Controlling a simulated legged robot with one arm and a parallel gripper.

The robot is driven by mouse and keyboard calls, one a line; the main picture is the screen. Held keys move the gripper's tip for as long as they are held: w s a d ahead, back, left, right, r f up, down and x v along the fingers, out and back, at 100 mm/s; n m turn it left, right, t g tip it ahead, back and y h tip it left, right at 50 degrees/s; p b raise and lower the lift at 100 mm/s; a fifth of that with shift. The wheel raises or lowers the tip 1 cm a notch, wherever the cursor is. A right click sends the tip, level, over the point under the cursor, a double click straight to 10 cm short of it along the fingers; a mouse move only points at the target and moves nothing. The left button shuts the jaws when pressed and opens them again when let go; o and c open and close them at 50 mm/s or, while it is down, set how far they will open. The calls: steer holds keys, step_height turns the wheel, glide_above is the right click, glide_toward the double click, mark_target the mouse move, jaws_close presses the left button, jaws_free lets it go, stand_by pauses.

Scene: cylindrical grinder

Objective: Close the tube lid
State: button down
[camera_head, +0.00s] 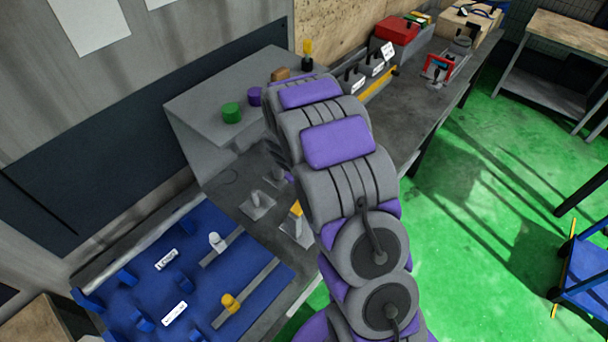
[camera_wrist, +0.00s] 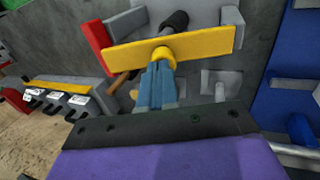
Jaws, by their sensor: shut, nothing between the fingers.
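In the wrist view my gripper (camera_wrist: 162,70) is shut, its blue-grey fingers pressed together and empty. The fingertips point at a small yellow round part at the middle of a long yellow bar (camera_wrist: 205,44). I cannot tell whether they touch it. A dark cylinder (camera_wrist: 176,20) stands out just beyond the bar; it may belong to the tube. I cannot tell for sure which part is the tube lid. In the head view my own arm hides my gripper and whatever is in front of it.
In the head view a blue panel (camera_head: 150,275) with sliding handles lies at lower left. A grey box (camera_head: 205,95) bears a green knob (camera_head: 231,113). Small posts (camera_head: 256,201) stand beside the arm. A red box (camera_head: 397,30) is farther along the bench.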

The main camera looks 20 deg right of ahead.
steer(key=shift+w+d+f+g+y+p, duration=0.3)
steer(key=shift+d+f+y+p, duration=0.15)
steer(key=shift+p, duration=0.3)
steer(key=shift+w+d+f+p, duration=0.2)
steer(key=shift+d+f+p, duration=0.1)
steer(key=shift+d+f, duration=0.25)
steer(key=shift+w+d+f+p, duration=0.25)
steer(key=shift+d+f, duration=0.15)
steer(key=shift+f, duration=0.15)
steer(key=shift+s+f, duration=0.1)
steer(key=shift+f, duration=0.1)
steer(key=shift+s, duration=0.1)
